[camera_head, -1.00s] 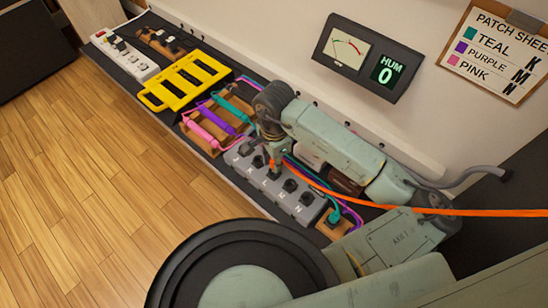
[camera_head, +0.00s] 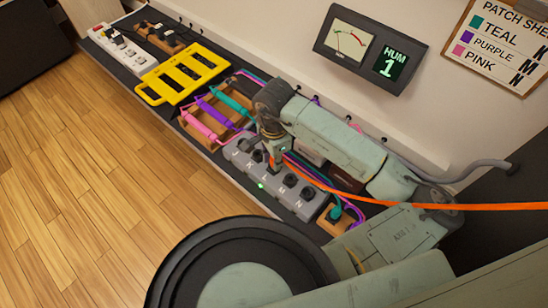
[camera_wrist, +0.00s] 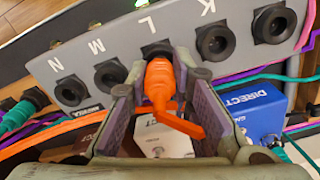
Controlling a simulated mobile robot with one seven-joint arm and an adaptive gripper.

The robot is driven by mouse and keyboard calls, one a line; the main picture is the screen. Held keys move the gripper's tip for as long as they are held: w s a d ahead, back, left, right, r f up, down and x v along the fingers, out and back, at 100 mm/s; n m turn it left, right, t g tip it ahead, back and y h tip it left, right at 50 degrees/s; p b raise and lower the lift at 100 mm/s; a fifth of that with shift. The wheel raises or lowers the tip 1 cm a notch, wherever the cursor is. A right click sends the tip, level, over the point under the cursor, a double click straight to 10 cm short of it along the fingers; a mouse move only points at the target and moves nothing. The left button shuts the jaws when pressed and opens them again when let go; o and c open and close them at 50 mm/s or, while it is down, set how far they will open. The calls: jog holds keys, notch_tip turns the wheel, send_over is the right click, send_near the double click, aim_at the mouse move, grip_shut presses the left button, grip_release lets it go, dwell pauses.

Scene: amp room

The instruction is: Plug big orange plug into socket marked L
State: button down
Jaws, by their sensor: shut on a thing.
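The big orange plug (camera_wrist: 160,82) is between the finger pads of my gripper (camera_wrist: 163,92). Its front end is at the socket marked L (camera_wrist: 156,48) and appears to be in it; the fingers and plug body hide part of the joint. In the head view the grey socket strip (camera_head: 243,170) lies under my gripper (camera_head: 272,158), with the orange plug (camera_head: 271,160) mostly hidden. A green light (camera_head: 261,185) glows on the strip near L. Sockets K (camera_wrist: 215,40), M (camera_wrist: 110,74) and N (camera_wrist: 71,91) look empty in the wrist view.
An orange cable (camera_head: 440,206) runs off right. Pink (camera_head: 200,124), purple (camera_head: 217,114) and teal (camera_head: 233,98) plugs lie on a wooden rack. Behind the strip stand a blue box (camera_wrist: 250,108) and a white box (camera_wrist: 165,140). The wall display (camera_head: 390,67) reads HUM 1.

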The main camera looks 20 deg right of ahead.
jog(key=c, duration=1.4)
grip_release()
jog(key=shift+o, duration=0.2)
jog(key=shift+r, duration=0.1)
notch_tip(320, 180, up, 12)
